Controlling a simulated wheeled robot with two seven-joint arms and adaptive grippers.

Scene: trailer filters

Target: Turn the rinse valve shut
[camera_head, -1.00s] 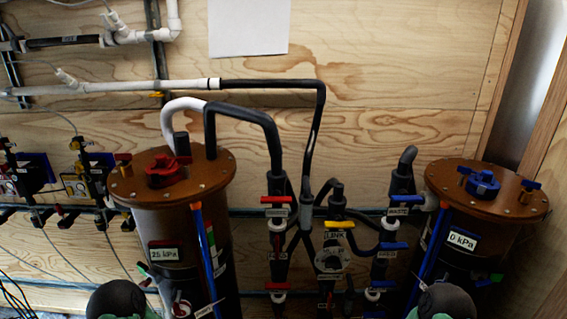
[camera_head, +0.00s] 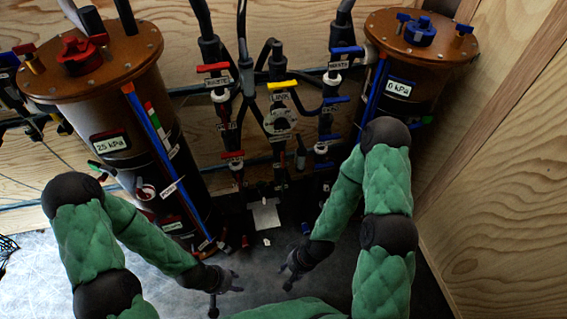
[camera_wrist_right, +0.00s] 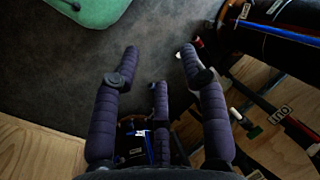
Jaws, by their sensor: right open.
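I cannot make out which valve carries the rinse label. Candidates in the head view are a red-handled valve (camera_head: 215,68) on the left pipe, a lower red handle (camera_head: 231,155), a yellow LINK valve (camera_head: 281,85), and blue handles (camera_head: 346,50) and (camera_head: 335,100) on the right pipe. My left gripper (camera_head: 228,293) looks open and empty, low in front of the left tank. My right gripper (camera_head: 285,279) is open and empty beside it, low above the floor, apart from every valve. Its spread fingers also show in the right wrist view (camera_wrist_right: 158,68).
A brown-topped tank (camera_head: 106,60) reading 25 kPa stands left. Another tank (camera_head: 420,36) reading 0 kPa stands right. Pipes run between them against a plywood wall (camera_head: 500,200). A pale sheet (camera_head: 265,215) lies low between the tanks.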

